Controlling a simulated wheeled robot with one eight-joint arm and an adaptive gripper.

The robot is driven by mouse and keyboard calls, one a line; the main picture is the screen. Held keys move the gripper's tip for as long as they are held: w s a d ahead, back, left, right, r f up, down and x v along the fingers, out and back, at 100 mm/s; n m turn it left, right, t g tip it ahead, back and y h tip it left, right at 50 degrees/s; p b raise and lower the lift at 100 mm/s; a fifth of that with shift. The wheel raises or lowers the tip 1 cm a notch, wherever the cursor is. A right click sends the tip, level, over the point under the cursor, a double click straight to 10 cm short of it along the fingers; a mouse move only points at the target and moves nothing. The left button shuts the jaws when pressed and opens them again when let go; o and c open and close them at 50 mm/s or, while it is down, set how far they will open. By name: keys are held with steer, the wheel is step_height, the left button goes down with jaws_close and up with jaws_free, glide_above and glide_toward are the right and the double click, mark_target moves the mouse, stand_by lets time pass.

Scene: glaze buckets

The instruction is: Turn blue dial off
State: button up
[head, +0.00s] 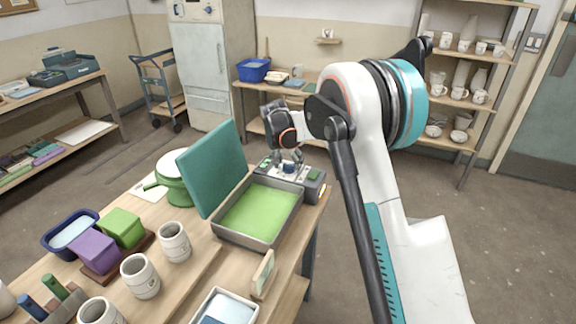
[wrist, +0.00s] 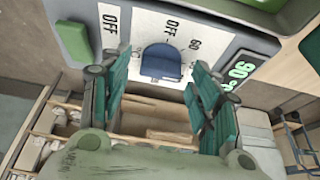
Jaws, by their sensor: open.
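The blue dial (wrist: 162,63) sits on a pale control panel (wrist: 200,18) in the wrist view, with OFF and 60 printed around it. I cannot tell exactly which mark it points to. My gripper (wrist: 159,68) is open, with one teal-padded finger on each side of the dial and visible gaps between. In the head view my gripper (head: 288,158) is over the control box (head: 311,182) at the far end of the grey tray. The dial is too small to make out there.
A green knob (wrist: 74,41) with its own OFF label is left of the dial, and a green 90 display (wrist: 238,70) is right. The grey tray (head: 247,243) holds green material beside an upright teal lid (head: 213,170). Cups, blocks and a green pot (head: 174,178) crowd the table.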

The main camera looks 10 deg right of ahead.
steer(key=shift+f, duration=0.1)
steer(key=shift+c, duration=0.3)
steer(key=c, duration=1)
steer(key=n, duration=0.2)
steer(key=n+y+p, duration=0.1)
steer(key=n, duration=0.1)
steer(key=shift+d+n+t+y, duration=0.2)
steer(key=shift+n+t+y, duration=0.1)
steer(key=shift+n+t, duration=0.1)
steer(key=n+y+p, duration=0.1)
steer(key=n, duration=0.3)
steer(key=shift+d+y, duration=0.1)
steer(key=shift+y, duration=0.3)
steer(key=n+y, duration=0.1)
steer(key=n, duration=0.1)
steer(key=n+p, duration=0.1)
steer(key=n, duration=0.2)
steer(key=shift+d+g+y, duration=0.1)
steer(key=shift+g+y, duration=0.2)
steer(key=shift+y, duration=0.1)
steer(key=shift+w+d+n+g+y+p, duration=0.1)
steer(key=shift+n+g+y+p, duration=0.15)
steer(key=shift+n, duration=0.8)
steer(key=shift+w+n+g+y+p, duration=0.1)
steer(key=shift+n+g+y, duration=0.2)
steer(key=shift+n, duration=0.75)
steer(key=shift+s, duration=0.1)
